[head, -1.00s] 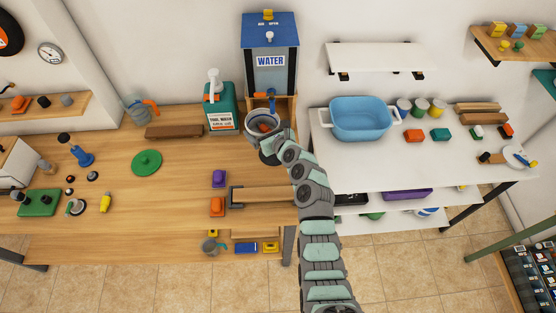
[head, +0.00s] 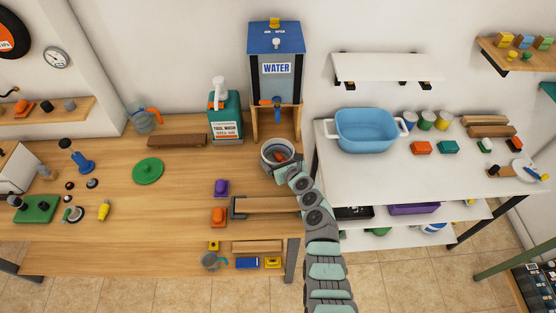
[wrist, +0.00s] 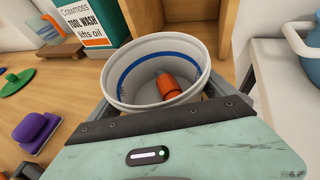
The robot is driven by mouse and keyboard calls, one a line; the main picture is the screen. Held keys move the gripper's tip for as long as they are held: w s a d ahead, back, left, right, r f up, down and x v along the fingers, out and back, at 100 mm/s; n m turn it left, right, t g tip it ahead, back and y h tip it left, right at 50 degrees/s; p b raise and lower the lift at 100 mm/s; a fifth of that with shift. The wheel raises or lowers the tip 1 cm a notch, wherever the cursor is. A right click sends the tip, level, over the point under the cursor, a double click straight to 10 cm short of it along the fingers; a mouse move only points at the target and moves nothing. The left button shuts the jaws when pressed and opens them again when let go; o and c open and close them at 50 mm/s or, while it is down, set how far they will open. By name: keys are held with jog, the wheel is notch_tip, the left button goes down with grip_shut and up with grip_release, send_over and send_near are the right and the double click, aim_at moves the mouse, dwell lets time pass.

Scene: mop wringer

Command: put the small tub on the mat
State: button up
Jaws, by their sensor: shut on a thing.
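The small tub (head: 269,159) is pale grey and round with an open top. It is upright in front of the water dispenser. In the wrist view the tub (wrist: 120,90) shows a blue line around its inside wall and an orange thing (wrist: 168,86) at its bottom. My gripper (head: 286,170) is shut on the tub from the near side. The tub hides part of the bench, and I cannot tell whether its base touches it. A dark patch shows under the tub and gripper; I cannot tell whether it is the mat. A green disc with a knob (head: 148,171) lies left on the bench.
The water dispenser (head: 276,67) with its blue tap stands behind the tub. The tool wash bottle (head: 225,120) is back left. Purple (head: 221,187) and orange (head: 218,216) blocks lie front left. A blue basin (head: 366,133) stands on the white table.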

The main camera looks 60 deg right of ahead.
jog(key=shift+f, duration=0.1)
jog(key=o, duration=1)
jog(key=shift+c, duration=0.2)
jog(key=shift+s+a+r+p, duration=0.2)
jog(key=shift+s+r+p, duration=0.2)
jog(key=shift+r, duration=0.2)
jog(key=p+v, duration=0.1)
jog(key=v, duration=0.4)
jog(key=p+v, duration=0.1)
jog(key=v, duration=0.5)
jog(key=shift+a+f, duration=0.1)
jog(key=shift+f, duration=0.15)
